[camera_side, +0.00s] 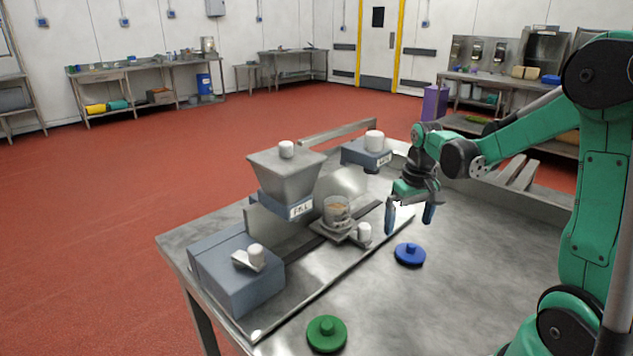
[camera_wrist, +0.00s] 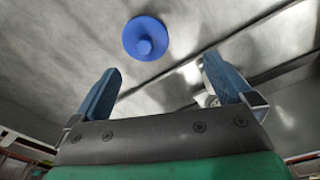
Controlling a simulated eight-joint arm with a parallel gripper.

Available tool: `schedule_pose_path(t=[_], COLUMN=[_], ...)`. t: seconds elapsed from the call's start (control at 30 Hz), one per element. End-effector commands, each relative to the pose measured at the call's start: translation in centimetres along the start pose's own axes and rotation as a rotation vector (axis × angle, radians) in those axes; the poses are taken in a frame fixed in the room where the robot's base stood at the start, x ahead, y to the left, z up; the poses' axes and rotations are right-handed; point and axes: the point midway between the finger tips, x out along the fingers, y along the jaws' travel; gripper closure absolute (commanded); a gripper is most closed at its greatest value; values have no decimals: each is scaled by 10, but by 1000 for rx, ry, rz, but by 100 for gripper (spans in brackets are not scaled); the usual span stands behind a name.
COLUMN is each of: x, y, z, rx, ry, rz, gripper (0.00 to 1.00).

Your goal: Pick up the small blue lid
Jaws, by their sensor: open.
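The small blue lid (camera_side: 410,254) is a round disc with a raised knob and lies flat on the metal table. It also shows in the wrist view (camera_wrist: 146,38), beyond the fingers and left of the middle between them. My gripper (camera_side: 410,228) is open and empty, its blue fingers pointing down above the table. In the side view it is above and slightly left of the lid, apart from it. In the wrist view the two fingers (camera_wrist: 165,80) stand wide apart with nothing between them.
A green lid (camera_side: 327,333) lies near the table's front edge. The bagger with its hopper (camera_side: 287,172), a glass jar (camera_side: 337,210) on a small stand and a grey box (camera_side: 236,275) with a white knob stand to the left. The table right of the blue lid is clear.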

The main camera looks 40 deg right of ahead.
Motion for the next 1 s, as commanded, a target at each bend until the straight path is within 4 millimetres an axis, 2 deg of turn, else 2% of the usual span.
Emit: schedule_pose_path(t=[0.03,0.17,0.6,0.77,1.0], x=[6,15,62,70,70], y=[9,19,19,19,19], z=[-1,0,2,3,3], rx=[21,44,45,45,45], ry=[-22,-55,-59,-58,-58], rz=[-2,-7,-7,-7,-7], gripper=[0,0,0,0,0])
